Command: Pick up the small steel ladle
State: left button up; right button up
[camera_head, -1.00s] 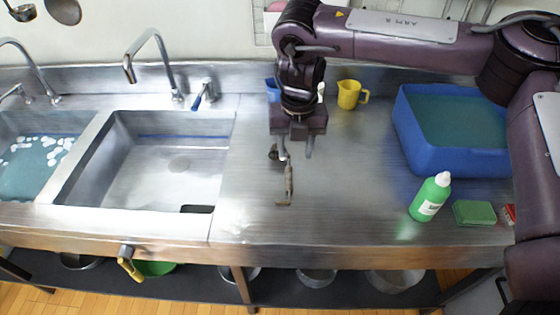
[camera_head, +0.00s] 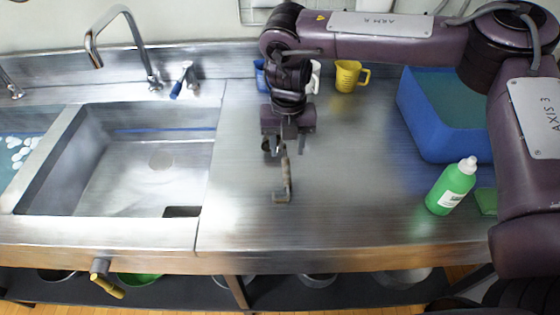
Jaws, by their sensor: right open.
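A small ladle (camera_head: 286,176) appears to lie on the steel counter, with a brownish handle and a hooked end toward the front edge. Its far end, dark and rounded, is partly hidden by my right gripper. My right gripper (camera_head: 289,146) points down over the far part of the ladle, its fingers apart on either side of the handle's line. I cannot tell whether the fingers touch it. My left gripper is not in view.
A steel sink (camera_head: 125,165) with a tap (camera_head: 118,30) is at left. A yellow mug (camera_head: 348,76) and a partly hidden blue mug (camera_head: 261,78) stand at the back. A blue tub (camera_head: 440,130) and a green bottle (camera_head: 451,187) are at right. The front middle counter is clear.

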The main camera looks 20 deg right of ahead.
aim_at(286, 160)
jog(key=f, duration=0.4)
jog(key=shift+w+f+p, duration=0.25)
jog(key=shift+f+p, duration=0.05)
jog(key=shift+p, duration=0.05)
jog(key=shift+c, duration=0.2)
grip_shut()
